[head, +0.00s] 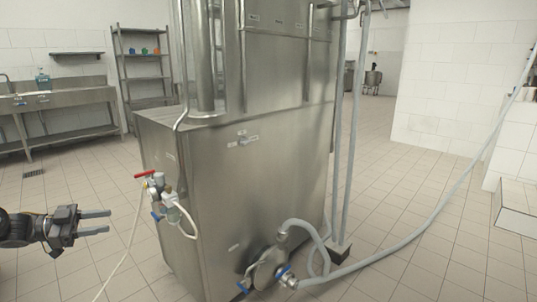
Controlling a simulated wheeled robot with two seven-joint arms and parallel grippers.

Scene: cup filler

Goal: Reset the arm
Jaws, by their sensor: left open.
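My left gripper (97,222) comes in from the left edge at the lower left. Its two fingers point right and are apart, with nothing between them. It is in the air over the tiled floor, left of the large steel cup filler machine (255,190) and apart from it. My right gripper is not in view.
Valves with a red handle (145,174) stick out from the machine's left corner, and a pale hose (128,245) hangs from them. A grey hose (420,228) runs right from a low fitting. A steel sink (60,99) and a shelf rack (145,77) stand behind.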

